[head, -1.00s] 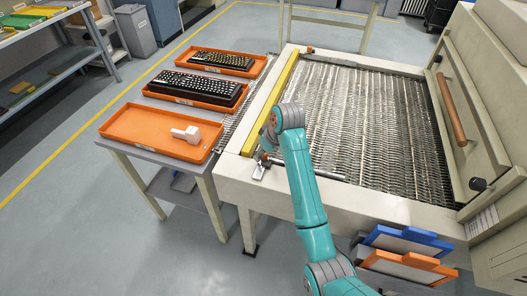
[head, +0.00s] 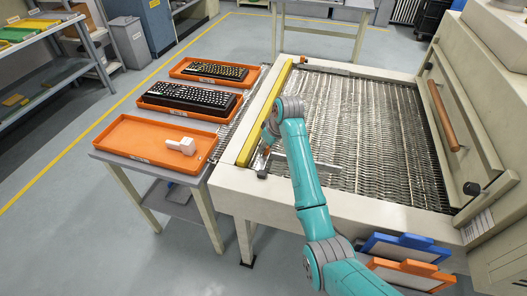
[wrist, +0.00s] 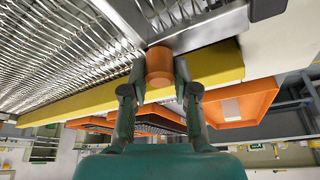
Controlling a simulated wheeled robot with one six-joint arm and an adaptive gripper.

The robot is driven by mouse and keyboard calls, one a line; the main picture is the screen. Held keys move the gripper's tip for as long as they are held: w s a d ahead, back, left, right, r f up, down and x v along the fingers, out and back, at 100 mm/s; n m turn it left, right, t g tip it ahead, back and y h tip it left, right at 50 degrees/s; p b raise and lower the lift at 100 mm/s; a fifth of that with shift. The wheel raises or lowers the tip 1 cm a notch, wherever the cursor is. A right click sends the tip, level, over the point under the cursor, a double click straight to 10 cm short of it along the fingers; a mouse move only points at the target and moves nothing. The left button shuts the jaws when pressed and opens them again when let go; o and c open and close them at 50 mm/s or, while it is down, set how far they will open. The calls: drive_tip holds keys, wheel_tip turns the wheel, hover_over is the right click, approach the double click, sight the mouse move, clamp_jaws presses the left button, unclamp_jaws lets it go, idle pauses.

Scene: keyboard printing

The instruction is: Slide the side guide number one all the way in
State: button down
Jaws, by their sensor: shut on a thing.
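A long yellow bar (head: 265,112) runs along the left side of the mesh conveyor bed (head: 370,130). In the wrist view the same yellow bar (wrist: 75,106) crosses behind my fingers. My gripper (wrist: 160,82) is shut on an orange cylindrical knob (wrist: 159,62), with one finger on each side of it. The knob sits beside a grey metal rail (wrist: 200,37) at the bed's edge. In the head view my arm's end is at the near end of the yellow bar and hides the held knob. I see no number that marks the guide.
Orange trays stand on a side table to the left; the nearest tray (head: 125,144) holds a small white object (head: 181,146), and another holds a black keyboard (head: 188,97). The machine housing (head: 445,100) rises at right. Blue and orange clipboards (head: 410,246) hang at the front.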

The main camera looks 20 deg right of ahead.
drive_tip(key=c, duration=0.9)
unclamp_jaws()
drive_tip(key=v, duration=1.2)
